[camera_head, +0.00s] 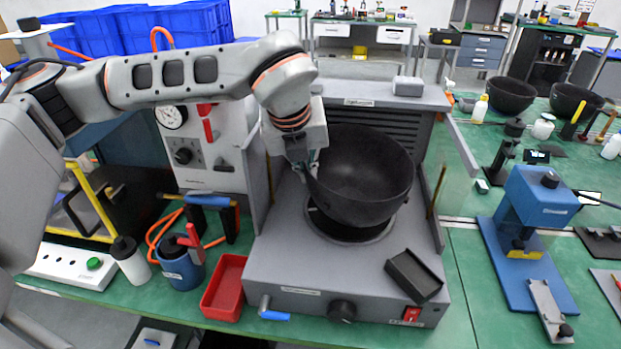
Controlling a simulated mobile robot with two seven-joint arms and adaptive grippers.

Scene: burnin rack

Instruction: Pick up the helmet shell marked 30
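A black bowl-like helmet shell (365,178) is over the round ring on top of the grey bench unit (270,268), its open side up and slightly tilted. No number can be read on it. My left gripper (308,172) points down at the shell's left rim, with its fingertips at the rim. The fingers are small and dark against the shell, so I cannot tell whether they are closed on it. My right gripper is not in view.
A small black box (413,276) lies on the unit's front right. A red tray (224,288), a blue pot (180,268) and a white bottle (130,262) stand to its left. A blue press (538,215) stands at right. Grey side walls flank the shell.

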